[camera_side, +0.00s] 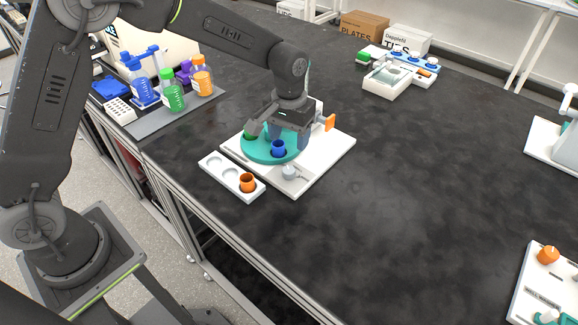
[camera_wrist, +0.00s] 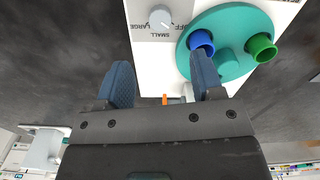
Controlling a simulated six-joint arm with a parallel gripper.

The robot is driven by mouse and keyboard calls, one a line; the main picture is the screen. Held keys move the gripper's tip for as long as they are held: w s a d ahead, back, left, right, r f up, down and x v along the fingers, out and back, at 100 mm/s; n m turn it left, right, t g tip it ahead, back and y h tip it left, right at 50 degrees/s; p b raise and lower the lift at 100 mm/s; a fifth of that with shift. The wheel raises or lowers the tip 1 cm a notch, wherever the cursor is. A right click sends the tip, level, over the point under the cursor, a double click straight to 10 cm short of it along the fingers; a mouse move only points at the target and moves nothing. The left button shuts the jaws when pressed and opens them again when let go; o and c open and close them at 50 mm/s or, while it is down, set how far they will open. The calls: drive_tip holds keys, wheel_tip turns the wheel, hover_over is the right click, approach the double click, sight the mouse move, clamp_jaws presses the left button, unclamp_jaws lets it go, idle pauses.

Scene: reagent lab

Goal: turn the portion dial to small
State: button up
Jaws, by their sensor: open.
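The portion dial is a small grey knob (camera_side: 289,172) on the front of a white dispenser base (camera_side: 325,160). In the wrist view the dial (camera_wrist: 160,19) sits at the top, with OFF, SMALL and LARGE printed around it. I cannot tell surely which mark its pointer faces. My gripper (camera_side: 281,138) hangs over the teal turntable, behind the dial in the side view. In the wrist view my gripper (camera_wrist: 162,75) has its fingers apart with nothing between them, and the dial lies beyond the fingertips.
The teal turntable (camera_side: 258,153) carries a blue cup (camera_side: 279,148) and a green cup (camera_wrist: 262,48), close by the right finger. A white tray (camera_side: 214,172) with an orange cup (camera_side: 247,183) lies beside the base. Bottles (camera_side: 172,98) stand back left. The counter's right middle is clear.

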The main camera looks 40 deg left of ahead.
sight(289, 170)
wheel_tip(289, 170, down, 10)
drive_tip(key=shift+f, duration=0.1)
idle(0.4)
drive_tip(key=c, duration=0.9)
drive_tip(key=shift+m, duration=0.4)
drive_tip(key=m, duration=0.4)
drive_tip(key=shift+m, duration=0.4)
drive_tip(key=m, duration=0.5)
